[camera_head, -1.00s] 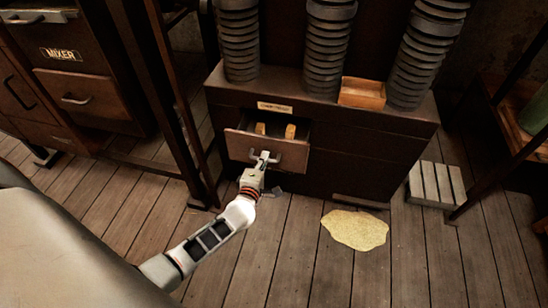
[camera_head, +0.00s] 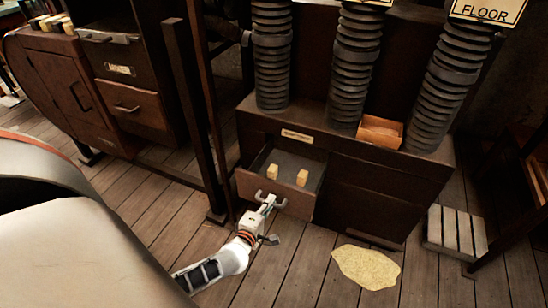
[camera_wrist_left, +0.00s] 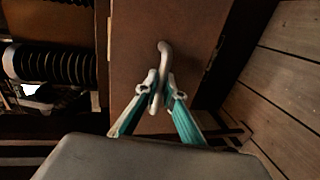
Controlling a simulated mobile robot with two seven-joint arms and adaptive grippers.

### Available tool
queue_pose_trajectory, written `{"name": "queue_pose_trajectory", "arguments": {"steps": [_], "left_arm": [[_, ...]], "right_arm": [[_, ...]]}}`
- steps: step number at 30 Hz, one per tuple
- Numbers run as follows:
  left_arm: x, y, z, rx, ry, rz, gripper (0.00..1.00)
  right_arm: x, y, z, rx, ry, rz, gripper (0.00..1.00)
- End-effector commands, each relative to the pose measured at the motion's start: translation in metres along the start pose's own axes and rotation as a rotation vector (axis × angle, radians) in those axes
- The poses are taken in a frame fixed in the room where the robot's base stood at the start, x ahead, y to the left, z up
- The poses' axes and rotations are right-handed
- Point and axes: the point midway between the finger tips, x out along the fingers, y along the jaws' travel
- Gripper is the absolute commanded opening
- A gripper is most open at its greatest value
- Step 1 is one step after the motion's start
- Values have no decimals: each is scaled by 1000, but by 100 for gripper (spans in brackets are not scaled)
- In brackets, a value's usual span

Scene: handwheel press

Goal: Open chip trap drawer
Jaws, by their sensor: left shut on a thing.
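The chip trap drawer (camera_head: 277,193) is pulled out of the dark cabinet (camera_head: 380,190), under a small label plate. Two small yellowish blocks (camera_head: 302,178) stand inside it. My left gripper (camera_head: 268,201) is at the drawer's front, shut on its metal handle (camera_head: 284,204). In the left wrist view, the fingers of the left gripper (camera_wrist_left: 158,88) close around the handle (camera_wrist_left: 163,62) against the brown drawer front (camera_wrist_left: 140,40). My right gripper is not in view.
Several ribbed dark hoses (camera_head: 356,65) rise from the cabinet top, with a small wooden box (camera_head: 380,131) between them. A yellow patch (camera_head: 366,267) lies on the plank floor. A slatted pallet (camera_head: 455,232) is at the right. A dark post (camera_head: 200,100) stands left of the drawer.

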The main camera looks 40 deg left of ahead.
Motion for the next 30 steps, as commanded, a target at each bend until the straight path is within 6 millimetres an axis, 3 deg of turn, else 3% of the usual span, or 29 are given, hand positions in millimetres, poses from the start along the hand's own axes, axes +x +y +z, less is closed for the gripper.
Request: {"name": "queue_pose_trajectory", "arguments": {"steps": [20, 21, 30], "left_arm": [[-10, -2, -2, 0, -1, 1, 0], [-10, -2, -2, 0, -1, 1, 15], [-10, -2, -2, 1, 0, 1, 15]], "right_arm": [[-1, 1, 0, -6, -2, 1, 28], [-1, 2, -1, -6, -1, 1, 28], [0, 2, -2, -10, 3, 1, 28]]}}
